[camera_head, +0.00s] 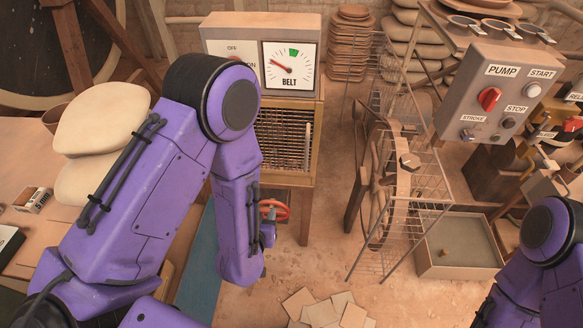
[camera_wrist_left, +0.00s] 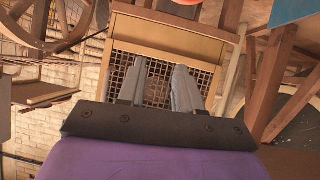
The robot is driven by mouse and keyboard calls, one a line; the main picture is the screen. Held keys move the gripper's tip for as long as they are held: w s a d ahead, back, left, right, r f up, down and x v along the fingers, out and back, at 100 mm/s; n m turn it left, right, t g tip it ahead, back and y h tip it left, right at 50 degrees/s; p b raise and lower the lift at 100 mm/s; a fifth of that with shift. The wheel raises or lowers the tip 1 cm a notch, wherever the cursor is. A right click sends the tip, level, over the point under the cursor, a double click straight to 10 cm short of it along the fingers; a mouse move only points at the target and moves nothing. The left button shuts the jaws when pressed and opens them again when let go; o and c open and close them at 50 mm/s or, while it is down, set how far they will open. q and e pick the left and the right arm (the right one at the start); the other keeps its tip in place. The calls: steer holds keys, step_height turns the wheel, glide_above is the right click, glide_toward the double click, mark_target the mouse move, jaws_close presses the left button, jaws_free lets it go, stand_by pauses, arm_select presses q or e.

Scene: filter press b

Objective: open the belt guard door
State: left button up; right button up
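A wire mesh guard (camera_head: 428,187) stands around a wooden belt wheel (camera_head: 403,190) right of centre in the head view. I cannot tell which part is its door or whether it is open. A wooden cabinet with a mesh front (camera_head: 284,135) stands left of it, under the BELT gauge (camera_head: 290,66). In the left wrist view, my left gripper (camera_wrist_left: 159,66) has its two grey fingers apart with nothing between them. Behind them is a wood-framed mesh panel (camera_wrist_left: 158,92); the distance is unclear. In the head view my left forearm hides much. My right gripper is out of view.
A red handwheel (camera_head: 273,209) is close beside my left forearm. A grey control box (camera_head: 500,92) hangs at the right. A square tray (camera_head: 457,269) and loose tiles (camera_head: 325,311) lie on the floor. Floor between cabinet and guard is mostly clear.

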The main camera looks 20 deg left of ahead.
arm_select(q)
steer(key=w+d+r+m+t+b, duration=0.1)
steer(key=w+d+r+t+b, duration=0.15)
steer(key=w+d, duration=0.2)
steer(key=m+t+b, duration=0.1)
steer(key=t+b, duration=0.1)
steer(key=t, duration=0.2)
glide_toward(306, 156)
steer(key=shift+h, duration=0.3)
steer(key=w, duration=0.6)
steer(key=w+a+p, duration=0.1)
steer(key=w, duration=0.2)
steer(key=shift+w+a, duration=0.1)
steer(key=shift+w, duration=0.75)
jaws_close()
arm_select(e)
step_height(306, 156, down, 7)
